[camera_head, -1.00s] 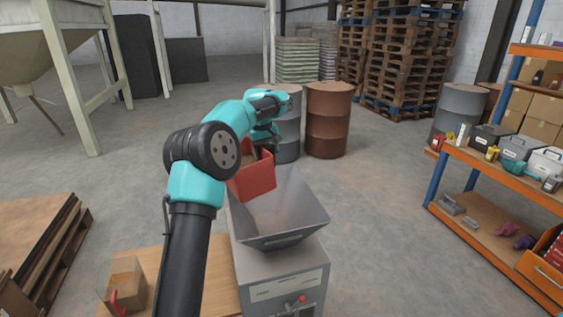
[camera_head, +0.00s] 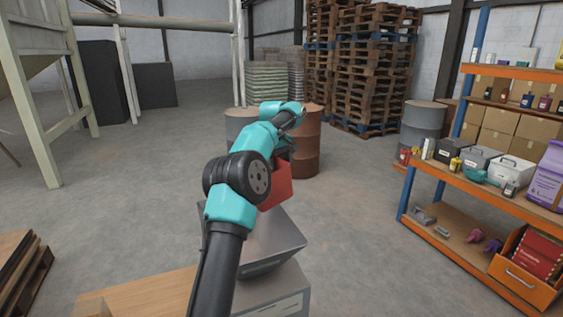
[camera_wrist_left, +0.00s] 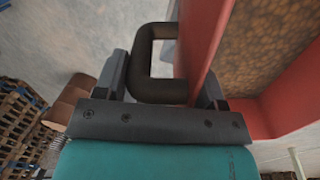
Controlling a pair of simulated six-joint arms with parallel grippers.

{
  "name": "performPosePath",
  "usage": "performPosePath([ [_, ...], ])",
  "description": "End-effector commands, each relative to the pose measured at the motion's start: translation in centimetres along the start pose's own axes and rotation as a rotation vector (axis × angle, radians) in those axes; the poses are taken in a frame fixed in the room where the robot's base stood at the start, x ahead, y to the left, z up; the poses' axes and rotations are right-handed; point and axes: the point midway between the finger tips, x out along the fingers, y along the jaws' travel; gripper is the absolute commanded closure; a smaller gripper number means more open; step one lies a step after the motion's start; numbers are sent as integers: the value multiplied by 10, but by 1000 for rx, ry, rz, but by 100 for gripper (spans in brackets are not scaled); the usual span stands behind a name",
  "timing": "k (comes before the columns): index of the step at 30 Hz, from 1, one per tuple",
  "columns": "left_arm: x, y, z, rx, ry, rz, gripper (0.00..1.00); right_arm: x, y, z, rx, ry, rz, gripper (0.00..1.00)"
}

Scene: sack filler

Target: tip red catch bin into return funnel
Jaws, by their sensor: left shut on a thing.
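My left gripper (camera_head: 284,150) is shut on the dark handle (camera_wrist_left: 160,92) of the red catch bin (camera_head: 279,188). The left wrist view shows the handle between its two fingers (camera_wrist_left: 165,85) and the red bin wall (camera_wrist_left: 199,42) beside it. Brown granular material (camera_wrist_left: 268,45) lies inside the bin. In the head view the bin hangs over the far part of the grey metal return funnel (camera_head: 270,243), apart from its rim as far as I can tell. My arm hides part of the funnel and bin. My right gripper is not in view.
The funnel sits on a grey machine (camera_head: 275,300) beside a wooden top (camera_head: 145,293). Rusty and grey drums (camera_head: 306,145) stand behind. An orange shelf (camera_head: 490,185) with boxes and cases is at the right. Open concrete floor (camera_head: 355,235) lies between.

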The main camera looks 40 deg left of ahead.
Motion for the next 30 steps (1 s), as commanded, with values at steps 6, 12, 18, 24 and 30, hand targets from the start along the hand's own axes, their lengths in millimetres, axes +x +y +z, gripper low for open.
performPosePath([
  [6, -6, -1, 0, 1, 9, 42, 79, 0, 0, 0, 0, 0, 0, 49],
  [12, -20, -1, 0, -1, 29, 141, 79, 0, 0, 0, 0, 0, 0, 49],
  [18, -35, -1, 0, -1, 52, 265, 79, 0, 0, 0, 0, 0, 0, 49],
  [24, -49, -6, 1, -1, 78, 397, 79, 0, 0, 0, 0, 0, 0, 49],
  [30, -61, -15, 2, -4, 112, 552, 79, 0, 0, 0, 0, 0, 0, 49],
])
